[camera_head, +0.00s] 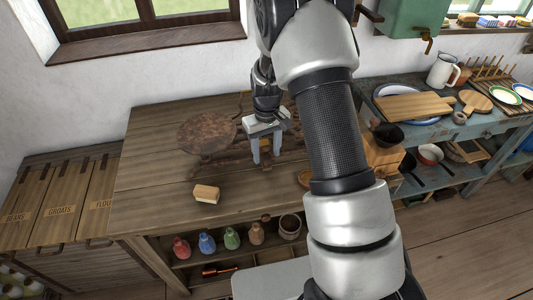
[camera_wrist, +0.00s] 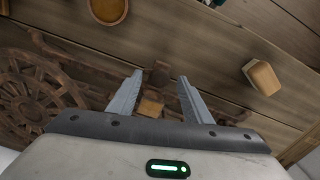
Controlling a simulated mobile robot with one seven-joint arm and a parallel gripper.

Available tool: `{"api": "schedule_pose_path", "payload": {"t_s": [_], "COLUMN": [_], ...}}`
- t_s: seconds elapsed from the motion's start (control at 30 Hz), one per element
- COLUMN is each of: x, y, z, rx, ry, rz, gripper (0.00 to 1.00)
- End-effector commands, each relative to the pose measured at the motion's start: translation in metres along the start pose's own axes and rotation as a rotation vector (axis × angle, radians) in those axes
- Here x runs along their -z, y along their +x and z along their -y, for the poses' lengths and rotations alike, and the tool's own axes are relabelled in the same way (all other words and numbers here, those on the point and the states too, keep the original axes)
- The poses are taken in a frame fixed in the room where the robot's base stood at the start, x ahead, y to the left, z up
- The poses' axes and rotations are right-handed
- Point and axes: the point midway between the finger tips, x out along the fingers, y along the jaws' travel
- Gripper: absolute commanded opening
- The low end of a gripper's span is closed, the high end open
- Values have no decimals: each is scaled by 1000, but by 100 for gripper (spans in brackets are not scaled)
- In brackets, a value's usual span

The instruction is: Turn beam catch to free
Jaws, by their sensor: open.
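A dark brown, rusty-looking scale with ornate ironwork stands on the wooden table; its round plate (camera_head: 207,133) shows left of my gripper in the head view. An ornate spoked part (camera_wrist: 35,90) shows at left in the wrist view. My gripper (camera_head: 265,160) points down over the middle of the ironwork, open. In the wrist view its fingers (camera_wrist: 160,76) are spread, with a small dark knob-like piece between the tips and a small brown block (camera_wrist: 150,107) farther back between them. I cannot tell which piece is the beam catch, nor its setting.
A light wooden block (camera_head: 206,194) lies on the table (camera_head: 150,205) at front left; it also shows in the wrist view (camera_wrist: 263,77). A round brown dish (camera_wrist: 108,10) lies on the other side. Coloured bottles stand on the shelf below. My arm hides the table's right part.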

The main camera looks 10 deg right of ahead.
Motion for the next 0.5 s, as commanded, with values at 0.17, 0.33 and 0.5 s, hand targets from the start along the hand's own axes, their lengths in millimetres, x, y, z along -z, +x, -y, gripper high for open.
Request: {"api": "schedule_pose_path", "payload": {"t_s": [0.17, 0.33, 0.5], "x": [0, 0, 0], "y": [9, 9, 9], "z": [0, 0, 0], "rx": [0, 0, 0], "ry": [0, 0, 0], "rz": [-1, -1, -1], "gripper": [45, 45, 28]}}
